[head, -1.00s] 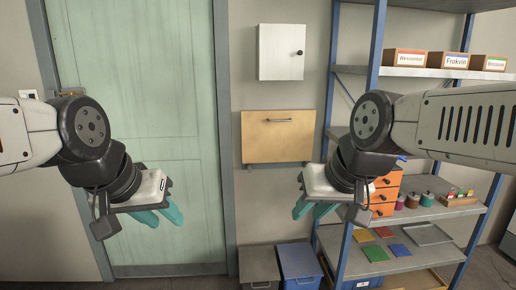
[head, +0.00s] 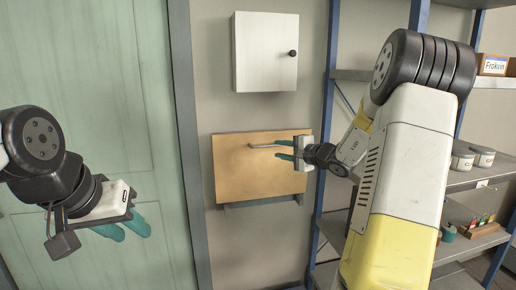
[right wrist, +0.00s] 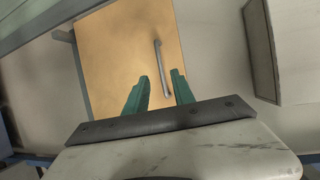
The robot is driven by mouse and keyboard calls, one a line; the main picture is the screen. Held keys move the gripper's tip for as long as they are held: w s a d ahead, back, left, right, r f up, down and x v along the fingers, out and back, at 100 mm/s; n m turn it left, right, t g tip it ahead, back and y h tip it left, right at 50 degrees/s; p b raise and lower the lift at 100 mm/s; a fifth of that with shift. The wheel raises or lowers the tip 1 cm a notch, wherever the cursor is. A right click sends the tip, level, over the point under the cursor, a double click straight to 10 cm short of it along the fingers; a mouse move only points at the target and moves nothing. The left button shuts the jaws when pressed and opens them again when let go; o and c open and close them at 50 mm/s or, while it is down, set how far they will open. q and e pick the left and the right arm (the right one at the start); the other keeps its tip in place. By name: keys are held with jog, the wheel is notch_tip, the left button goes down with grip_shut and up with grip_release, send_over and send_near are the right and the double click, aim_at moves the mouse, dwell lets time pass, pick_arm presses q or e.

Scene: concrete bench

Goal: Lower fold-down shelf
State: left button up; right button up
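The fold-down shelf is a light wooden panel (head: 240,175) that stands upright, flat against the wall, with a grey bar handle (head: 262,146) near its top edge. The panel (right wrist: 115,60) and the handle (right wrist: 161,65) also show in the right wrist view. My right gripper (head: 280,150) is in front of the panel at the right end of the handle. Its teal fingers are apart, and the handle's near end appears between them in the right wrist view; contact cannot be told. My left gripper (head: 133,234) is open and empty in front of the green door, away from the panel.
A white wall cabinet (head: 262,55) with a dark knob hangs above the panel. A blue-post storage rack (head: 325,120) with jars and boxes stands at the right, partly behind my right arm. A green door (head: 90,80) is at the left.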

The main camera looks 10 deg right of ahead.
aim_at(267, 146)
jog(key=x, duration=0.7)
jog(key=shift+w+d+f, duration=0.1)
jog(key=shift+w+d, duration=0.1)
jog(key=shift+w, duration=0.3)
grip_shut()
dwell(1.0)
